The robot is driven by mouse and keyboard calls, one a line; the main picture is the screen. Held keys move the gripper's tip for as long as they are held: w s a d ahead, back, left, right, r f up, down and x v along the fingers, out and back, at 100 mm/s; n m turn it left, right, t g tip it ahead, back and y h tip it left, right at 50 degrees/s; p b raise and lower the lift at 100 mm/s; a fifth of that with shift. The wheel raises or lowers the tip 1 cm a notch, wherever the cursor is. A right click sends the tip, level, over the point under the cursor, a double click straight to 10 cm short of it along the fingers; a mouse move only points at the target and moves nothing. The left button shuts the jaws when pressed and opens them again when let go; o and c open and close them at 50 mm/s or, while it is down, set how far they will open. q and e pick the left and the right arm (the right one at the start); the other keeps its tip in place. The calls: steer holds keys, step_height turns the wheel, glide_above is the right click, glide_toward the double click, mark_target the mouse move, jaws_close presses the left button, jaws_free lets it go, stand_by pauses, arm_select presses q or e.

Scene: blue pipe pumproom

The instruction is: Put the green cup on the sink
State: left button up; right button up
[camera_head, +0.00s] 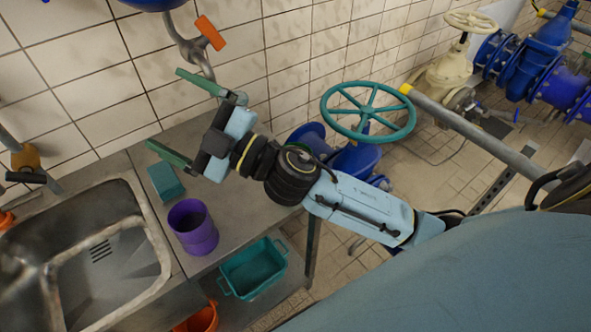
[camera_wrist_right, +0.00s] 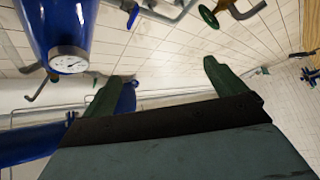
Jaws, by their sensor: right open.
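The steel sink (camera_head: 148,232) is set in the counter at the lower left of the head view, and its basin looks empty. I see no green cup in either view; the cup that shows is purple (camera_head: 193,228) and stands upright on the counter right of the sink. My right gripper (camera_head: 166,109) is open and empty, above the back of the counter near the tiled wall. Its two green fingers also show wide apart in the right wrist view (camera_wrist_right: 160,82). My left gripper is not in view.
A teal sponge (camera_head: 166,182) lies on the counter behind the purple cup. A teal bin (camera_head: 253,270) and an orange bucket (camera_head: 198,321) are below the counter. A teal handwheel (camera_head: 405,120) stands to the right. A pipe with an orange handle (camera_head: 210,33) is on the wall.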

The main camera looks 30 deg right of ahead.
steer(key=s+a+f+n+g+y, duration=0.35)
steer(key=a+n+g, duration=0.25)
steer(key=n+g, duration=0.8)
steer(key=d+f+n+g+h, duration=0.3)
steer(key=d+f+h, duration=0.15)
steer(key=f, duration=0.25)
steer(key=w+d+f+m+h, duration=0.1)
steer(key=w+d+f+h, duration=0.15)
steer(key=d+h, duration=0.6)
steer(key=w+d+f+m+h, duration=0.1)
steer(key=w+d+h, duration=0.25)
steer(key=d, duration=1.05)
steer(key=shift+h, duration=0.3)
steer(key=shift+d+f, duration=0.2)
steer(key=shift+f, duration=2.05)
steer(key=shift+d+f, duration=0.15)
steer(key=shift+f, duration=2.05)
steer(key=shift+d+f, duration=0.2)
steer(key=shift+f, duration=2.05)
